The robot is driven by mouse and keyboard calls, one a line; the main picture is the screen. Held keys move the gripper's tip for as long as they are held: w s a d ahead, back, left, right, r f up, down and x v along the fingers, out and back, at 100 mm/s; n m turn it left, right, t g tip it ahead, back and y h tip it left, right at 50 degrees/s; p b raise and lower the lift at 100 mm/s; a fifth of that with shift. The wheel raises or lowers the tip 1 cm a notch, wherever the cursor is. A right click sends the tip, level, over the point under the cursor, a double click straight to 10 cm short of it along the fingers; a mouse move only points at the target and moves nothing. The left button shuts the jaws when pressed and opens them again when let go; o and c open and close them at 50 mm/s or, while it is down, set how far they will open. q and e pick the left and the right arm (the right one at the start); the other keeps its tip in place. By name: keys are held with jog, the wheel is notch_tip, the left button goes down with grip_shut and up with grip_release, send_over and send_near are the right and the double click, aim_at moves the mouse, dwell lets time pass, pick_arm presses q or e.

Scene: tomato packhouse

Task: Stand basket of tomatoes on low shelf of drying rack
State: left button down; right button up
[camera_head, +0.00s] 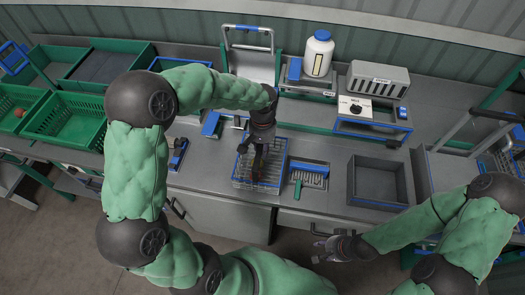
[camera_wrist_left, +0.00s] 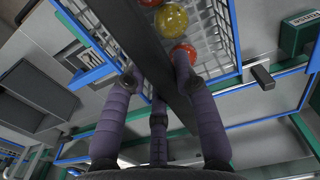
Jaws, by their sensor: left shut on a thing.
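The wire basket (camera_head: 240,176) with a blue rim is at the front middle of the counter; I cannot tell whether it touches the counter. My left gripper (camera_head: 259,165) is above its middle. In the left wrist view the fingers (camera_wrist_left: 160,100) are shut around the basket's dark flat handle (camera_wrist_left: 140,40). Red and yellow tomatoes (camera_wrist_left: 171,20) lie inside beside the handle, against the white mesh. My right gripper (camera_head: 322,249) is empty, fingers apart, in front of the counter. A blue-edged rack-like frame (camera_head: 437,165) stands at the far right; I cannot tell its shelves.
A green-handled brush (camera_head: 298,189) on a small blue-edged tray stands right of the basket. Further right is an empty grey bin (camera_head: 376,184). Behind are a scale (camera_head: 353,108) and a white bottle (camera_head: 318,54). Green crates (camera_head: 66,118) stand at the left.

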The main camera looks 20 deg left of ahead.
pick_arm(q)
jog(key=shift+f, duration=1.3)
jog(key=c, duration=1.4)
grip_release()
jog(key=shift+f, duration=0.2)
jog(key=o, duration=0.4)
jog(key=shift+s, duration=0.1)
jog(key=shift+r, duration=0.1)
